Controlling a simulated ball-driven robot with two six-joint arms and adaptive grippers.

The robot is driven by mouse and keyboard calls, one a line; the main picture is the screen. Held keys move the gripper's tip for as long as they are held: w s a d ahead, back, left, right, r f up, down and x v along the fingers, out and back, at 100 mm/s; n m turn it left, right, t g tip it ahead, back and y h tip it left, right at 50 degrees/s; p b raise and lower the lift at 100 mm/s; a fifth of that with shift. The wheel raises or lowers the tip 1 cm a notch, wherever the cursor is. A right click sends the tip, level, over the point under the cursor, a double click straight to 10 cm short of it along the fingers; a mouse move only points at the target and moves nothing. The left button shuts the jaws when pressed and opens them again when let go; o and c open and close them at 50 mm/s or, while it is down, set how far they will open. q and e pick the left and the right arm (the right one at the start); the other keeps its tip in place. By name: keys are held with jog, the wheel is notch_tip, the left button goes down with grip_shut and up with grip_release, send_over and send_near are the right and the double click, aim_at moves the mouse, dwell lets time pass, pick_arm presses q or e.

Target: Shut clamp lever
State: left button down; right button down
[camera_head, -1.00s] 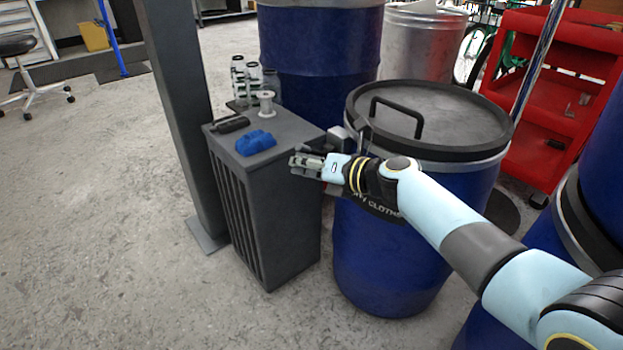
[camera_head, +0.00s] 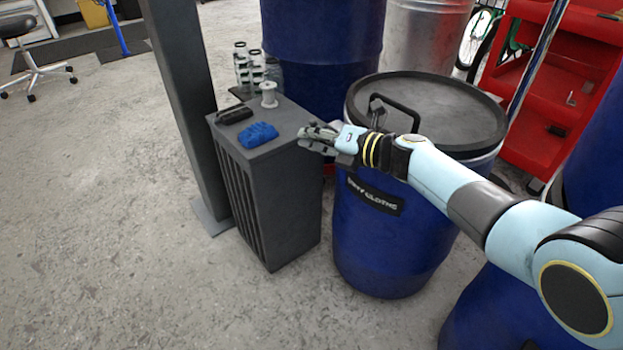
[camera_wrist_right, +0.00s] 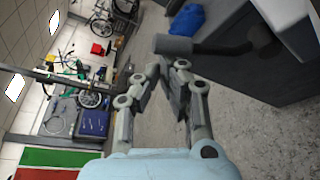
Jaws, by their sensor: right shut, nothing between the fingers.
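My right gripper (camera_head: 308,136) is shut and empty. It hangs between the grey cabinet (camera_head: 283,205) and the blue drum (camera_head: 385,245). In the right wrist view its fingertips (camera_wrist_right: 170,70) are together. Just beyond them is a dark grey lever-like bar (camera_wrist_right: 225,48) with a thick cylindrical end, which looks like the clamp lever. The bar crosses in front of the cabinet side, near the fingertips; I cannot tell whether they touch. In the head view the lever cannot be made out, and the gripper and wrist cover that area. My left gripper is not in view.
On the cabinet lie a blue cloth-like item (camera_head: 258,134), a black item (camera_head: 234,115) and a pale spool (camera_head: 268,94). A dark post (camera_head: 182,90) stands left.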

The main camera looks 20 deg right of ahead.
jog(key=shift+d+r, duration=0.1)
notch_tip(320, 180, up, 10)
dwell(0.8)
dwell(0.3)
